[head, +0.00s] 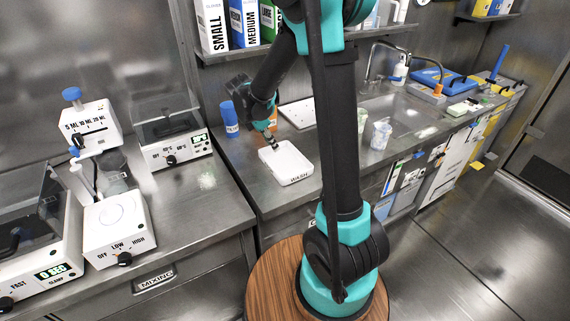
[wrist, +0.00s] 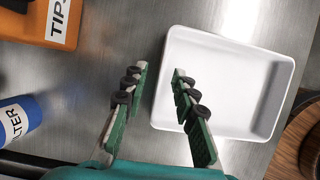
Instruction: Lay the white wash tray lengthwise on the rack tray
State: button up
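The white wash tray (head: 299,179), a shallow rectangular tray marked WASH, lies on the steel counter near its front edge. It also shows in the wrist view (wrist: 245,95), empty. My gripper (head: 269,140) is at its left rim in the head view. In the wrist view my gripper (wrist: 158,78) is open, with one finger over the tray's inside and the other outside its left wall. I cannot tell whether the fingers touch it. A flat pale tray (head: 292,112) behind, partly hidden by my arm, may be the rack tray; I cannot tell for sure.
An orange TIPS box (wrist: 40,22) and a blue FILTER bottle (wrist: 18,118) stand left of the wash tray. Clear cups (head: 380,135) and a sink (head: 405,112) are to the right. A heating device (head: 175,145) stands on the left counter.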

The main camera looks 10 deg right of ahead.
grip_shut()
jog(key=shift+r, duration=0.1)
dwell(0.3)
